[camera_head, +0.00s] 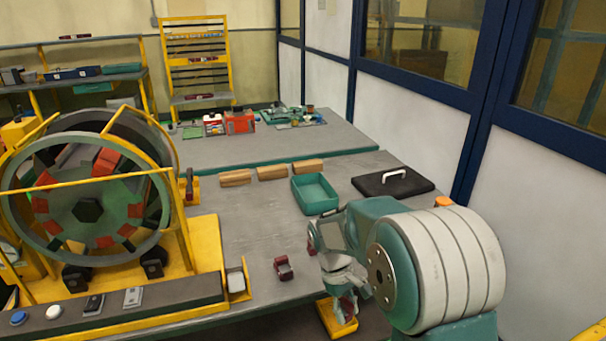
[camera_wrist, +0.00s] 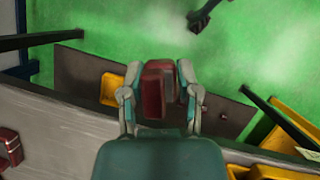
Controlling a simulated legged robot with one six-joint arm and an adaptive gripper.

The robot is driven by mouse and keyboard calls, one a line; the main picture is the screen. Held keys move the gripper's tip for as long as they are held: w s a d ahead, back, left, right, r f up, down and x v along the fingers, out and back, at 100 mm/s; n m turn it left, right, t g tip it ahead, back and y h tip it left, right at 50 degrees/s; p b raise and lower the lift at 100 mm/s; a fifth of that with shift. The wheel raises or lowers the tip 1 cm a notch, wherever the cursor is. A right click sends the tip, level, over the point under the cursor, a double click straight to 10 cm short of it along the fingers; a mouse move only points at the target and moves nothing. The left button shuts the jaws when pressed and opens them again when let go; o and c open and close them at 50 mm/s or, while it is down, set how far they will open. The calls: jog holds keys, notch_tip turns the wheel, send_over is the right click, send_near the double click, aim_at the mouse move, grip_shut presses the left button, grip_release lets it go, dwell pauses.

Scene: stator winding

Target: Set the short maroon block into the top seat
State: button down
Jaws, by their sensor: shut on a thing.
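My gripper (camera_wrist: 160,85) is shut on a maroon block (camera_wrist: 154,88), seen between its two fingers in the wrist view. In the head view the block (camera_head: 347,306) shows at the end of my gripper (camera_head: 343,290), low, near the table's front edge and above a yellow tray. The round stator (camera_head: 88,210) stands at the left in a yellow frame, well away from my gripper. Red blocks sit around its ring; the top seat is hard to make out. Another maroon block (camera_head: 283,267) lies on the table; a maroon block also shows at the wrist view's left edge (camera_wrist: 9,147).
A teal bin (camera_head: 314,208), tan blocks (camera_head: 272,172) and a black case (camera_head: 392,182) stand farther back on the table. A yellow holder (camera_head: 237,282) stands beside the stator base. Yellow bars cross the stator's front. The table middle is mostly clear.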

jog(key=w+d+f+m+y, duration=0.1)
jog(key=w+d+f+m, duration=0.2)
jog(key=f+m, duration=0.1)
jog(key=w+d+f+m+g+y, duration=0.1)
jog(key=w+d+f+m, duration=0.2)
jog(key=f, duration=0.3)
jog(key=shift+w+f+m+y, duration=0.2)
jog(key=shift+w+m+y, duration=0.2)
jog(key=shift+w, duration=0.15)
jog(key=shift+s+a, duration=0.1)
jog(key=shift+a, duration=0.05)
